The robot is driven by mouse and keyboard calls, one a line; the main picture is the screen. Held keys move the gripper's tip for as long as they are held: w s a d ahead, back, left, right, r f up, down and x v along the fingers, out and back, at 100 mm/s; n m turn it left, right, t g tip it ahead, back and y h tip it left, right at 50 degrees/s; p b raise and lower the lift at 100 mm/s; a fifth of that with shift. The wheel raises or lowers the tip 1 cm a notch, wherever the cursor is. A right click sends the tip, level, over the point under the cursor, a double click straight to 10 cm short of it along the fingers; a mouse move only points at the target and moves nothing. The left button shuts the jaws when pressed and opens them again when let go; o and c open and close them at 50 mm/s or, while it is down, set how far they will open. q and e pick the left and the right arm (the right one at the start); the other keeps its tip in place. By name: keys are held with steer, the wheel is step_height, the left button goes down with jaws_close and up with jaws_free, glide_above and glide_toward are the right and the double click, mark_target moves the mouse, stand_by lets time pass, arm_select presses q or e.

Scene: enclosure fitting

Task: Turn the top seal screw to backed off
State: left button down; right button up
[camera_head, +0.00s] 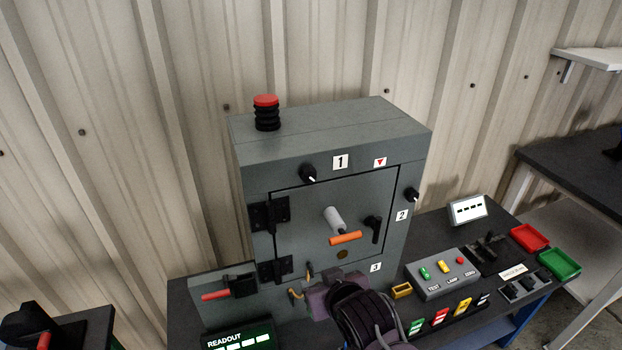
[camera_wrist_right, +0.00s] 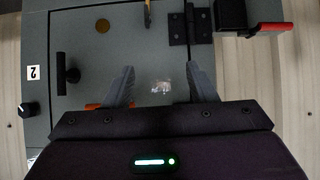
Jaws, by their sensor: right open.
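The grey enclosure (camera_head: 350,120) stands on a bench, its front door facing me. A black knob with a white pointer mark (camera_head: 308,173) sits on the top frame beside the label 1 (camera_head: 340,162); I take it as the top seal screw. Its mark points to the lower right. My right gripper (camera_wrist_right: 162,78) is open in front of the door, its two fingers apart with nothing clearly held between them. In the head view it is low in front of the enclosure, below the top screw, its fingertips hard to make out. My left gripper is not seen.
A white cylinder (camera_head: 333,218), an orange handle (camera_head: 345,238) and a black latch handle (camera_head: 376,229) stick out from the door. Another knob (camera_head: 411,194) sits beside label 2. A red-handled lever (camera_head: 215,295) is at lower left. A button box (camera_head: 442,273) stands at right.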

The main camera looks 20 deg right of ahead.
steer(key=w+r+t, duration=0.4)
steer(key=r, duration=0.4)
steer(key=m+t, duration=0.1)
steer(key=t, duration=0.2)
glide_toward(310, 179)
steer(key=w, duration=0.2)
steer(key=w+p, duration=0.3)
steer(key=w, duration=0.3)
steer(key=shift+w+a, duration=0.15)
steer(key=shift+w, duration=0.1)
steer(key=shift+w+f+p, duration=0.1)
steer(key=shift+w+p, duration=0.2)
steer(key=shift+c, duration=0.4)
steer(key=c, duration=0.9)
